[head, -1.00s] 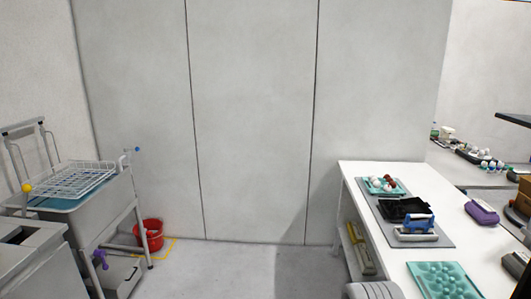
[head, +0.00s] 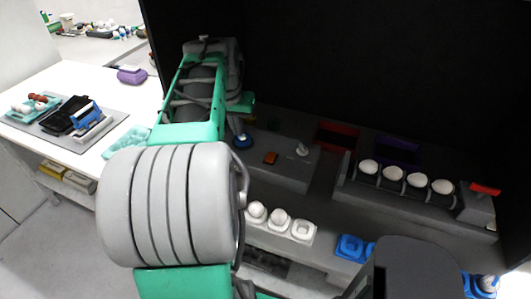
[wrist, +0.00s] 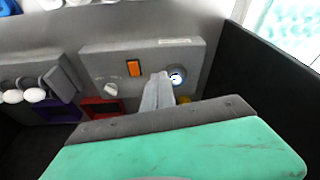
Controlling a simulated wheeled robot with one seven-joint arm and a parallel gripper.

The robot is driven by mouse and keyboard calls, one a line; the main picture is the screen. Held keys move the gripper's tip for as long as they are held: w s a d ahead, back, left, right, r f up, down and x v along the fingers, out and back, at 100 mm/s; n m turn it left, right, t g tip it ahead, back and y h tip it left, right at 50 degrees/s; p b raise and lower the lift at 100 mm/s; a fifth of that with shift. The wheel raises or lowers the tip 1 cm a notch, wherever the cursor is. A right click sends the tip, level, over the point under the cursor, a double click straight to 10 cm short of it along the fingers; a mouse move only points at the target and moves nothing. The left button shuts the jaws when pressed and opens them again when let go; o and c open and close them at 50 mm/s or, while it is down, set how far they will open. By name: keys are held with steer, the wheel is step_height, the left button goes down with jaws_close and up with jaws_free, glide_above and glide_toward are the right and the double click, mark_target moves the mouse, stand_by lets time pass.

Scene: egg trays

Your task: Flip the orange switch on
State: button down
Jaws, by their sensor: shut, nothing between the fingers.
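The orange switch (head: 270,158) is a small rectangular rocker on a grey control box (head: 285,177) inside a dark cabinet. It also shows in the wrist view (wrist: 133,68), upright on the panel. My gripper (wrist: 160,77) is shut and empty. In the wrist view its fingertips appear between the orange switch and a round blue-ringed button (wrist: 177,75), close to the button's left edge. I cannot tell whether they touch the panel. In the head view my arm covers part of the scene left of the box and the fingertips are not clear.
A pale knob (wrist: 111,89) sits on the panel by the switch. A red bin (head: 337,135) and a purple bin (head: 397,151) stand behind. White eggs (head: 393,173) rest on a rack at right. The cabinet's dark wall (wrist: 265,85) is close at right in the wrist view.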

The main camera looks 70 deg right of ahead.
steer(key=s+d+m, duration=0.2)
steer(key=s+d, duration=0.1)
steer(key=s, duration=0.3)
steer(key=shift+s+d, duration=0.2)
steer(key=shift+s, duration=0.05)
